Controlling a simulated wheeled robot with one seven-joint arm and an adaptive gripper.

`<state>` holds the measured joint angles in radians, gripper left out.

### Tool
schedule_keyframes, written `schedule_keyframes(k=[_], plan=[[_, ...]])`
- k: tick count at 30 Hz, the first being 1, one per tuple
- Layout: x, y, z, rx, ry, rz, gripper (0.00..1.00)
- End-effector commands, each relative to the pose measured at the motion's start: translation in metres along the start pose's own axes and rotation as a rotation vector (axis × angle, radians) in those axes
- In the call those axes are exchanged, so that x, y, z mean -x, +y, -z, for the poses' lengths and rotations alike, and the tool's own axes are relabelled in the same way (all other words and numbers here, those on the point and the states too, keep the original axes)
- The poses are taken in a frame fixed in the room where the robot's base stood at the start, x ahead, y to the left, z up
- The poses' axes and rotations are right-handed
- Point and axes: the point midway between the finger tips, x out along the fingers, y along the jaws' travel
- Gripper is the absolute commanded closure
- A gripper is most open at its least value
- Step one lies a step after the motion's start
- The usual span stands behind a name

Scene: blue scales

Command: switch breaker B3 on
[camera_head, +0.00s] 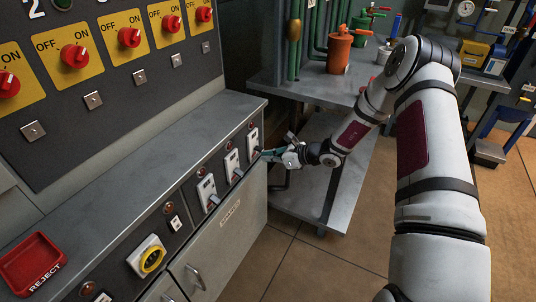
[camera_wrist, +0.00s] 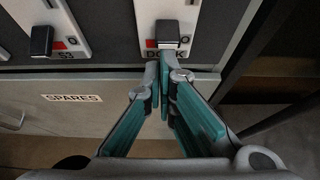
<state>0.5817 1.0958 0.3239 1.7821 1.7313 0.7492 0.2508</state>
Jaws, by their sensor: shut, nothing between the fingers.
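Three white breakers with dark levers sit in a row on the sloped cabinet front: a near one (camera_head: 207,188), a middle one (camera_head: 232,163) and a far one (camera_head: 253,138). In the wrist view, the far breaker (camera_wrist: 178,12) reads as DOCK, its lever (camera_wrist: 167,32) above my fingertips. The breaker to its left (camera_wrist: 72,18) has a label ending in 3; its first letter is unclear. Its lever (camera_wrist: 41,41) sticks out. My gripper (camera_wrist: 160,68) is shut and empty, just below the DOCK lever; contact cannot be told. In the head view, my gripper (camera_head: 268,154) is beside the far breaker.
A SPARES plate (camera_wrist: 72,98) marks the door below. Red rotary knobs (camera_head: 75,55) on yellow plates line the upper panel. A metal table (camera_head: 310,95) stands behind my gripper.

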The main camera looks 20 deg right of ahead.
Motion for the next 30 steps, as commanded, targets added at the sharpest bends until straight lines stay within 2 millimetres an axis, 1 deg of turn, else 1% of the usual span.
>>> schedule_keyframes(k=[1,6,8,14,25,30], plan=[[0.003,0.001,-0.007,0.005,0.032,-0.001,1.0],[0.007,0.001,-0.012,0.007,0.144,0.0,1.0],[0.006,0.0,-0.007,0.0,0.145,0.001,1.0],[0.005,0.0,-0.007,0.0,0.142,0.0,1.0],[0.012,0.0,-0.019,0.0,0.141,0.0,1.0],[0.013,0.0,-0.022,0.0,0.139,0.0,1.0]])
